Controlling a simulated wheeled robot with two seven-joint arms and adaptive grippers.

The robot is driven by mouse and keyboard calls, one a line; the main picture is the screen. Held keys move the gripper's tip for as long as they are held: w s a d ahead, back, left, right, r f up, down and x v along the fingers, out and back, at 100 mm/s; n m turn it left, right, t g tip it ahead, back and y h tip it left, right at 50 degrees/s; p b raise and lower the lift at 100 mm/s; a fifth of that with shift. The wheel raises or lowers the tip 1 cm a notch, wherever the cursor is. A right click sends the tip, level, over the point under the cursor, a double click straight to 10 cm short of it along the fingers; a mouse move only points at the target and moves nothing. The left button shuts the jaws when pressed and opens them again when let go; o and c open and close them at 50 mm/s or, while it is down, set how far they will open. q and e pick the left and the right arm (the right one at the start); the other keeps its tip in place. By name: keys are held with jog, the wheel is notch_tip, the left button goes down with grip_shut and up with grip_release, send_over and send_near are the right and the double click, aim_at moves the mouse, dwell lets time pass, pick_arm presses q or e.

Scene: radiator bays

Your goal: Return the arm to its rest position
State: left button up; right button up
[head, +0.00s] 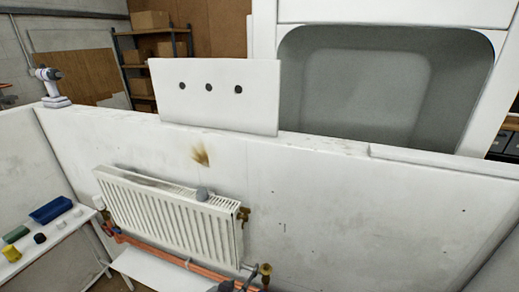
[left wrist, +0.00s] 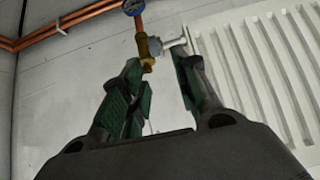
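My left gripper (left wrist: 165,75) shows in the left wrist view, with its two green-padded fingers spread apart and no object held between them. A brass valve fitting (left wrist: 148,48) with a pale metal stem shows just beyond the fingertips; I cannot tell whether a finger touches it. The white radiator (left wrist: 262,65) is to the right of the fingers. In the head view the radiator (head: 165,215) hangs on the white wall, with brass fittings at its right end.
Copper pipes (head: 180,262) run below the radiator. A side table (head: 50,232) holds a blue tray (head: 50,209) and small items.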

pick_arm(q)
jog(key=s+a+f+n+g+y, duration=0.1)
jog(key=s+a+n+g+y, duration=0.3)
jog(key=s+a, duration=0.85)
notch_tip(320, 180, down, 34)
jog(key=s+a+m+g+h+b, duration=0.1)
jog(key=m+g+b, duration=0.1)
jog(key=m, duration=0.1)
jog(key=s+a+f+b, duration=0.1)
jog(key=s+a+f, duration=0.1)
jog(key=s+f, duration=0.9)
jog(key=s+a+f+g+b, duration=0.1)
jog(key=s+a+f, duration=0.1)
jog(key=s+f, duration=0.9)
jog(key=shift+s+a+f, duration=0.25)
jog(key=shift+s+f, duration=0.05)
jog(key=shift+s, duration=0.05)
dwell(1.1)
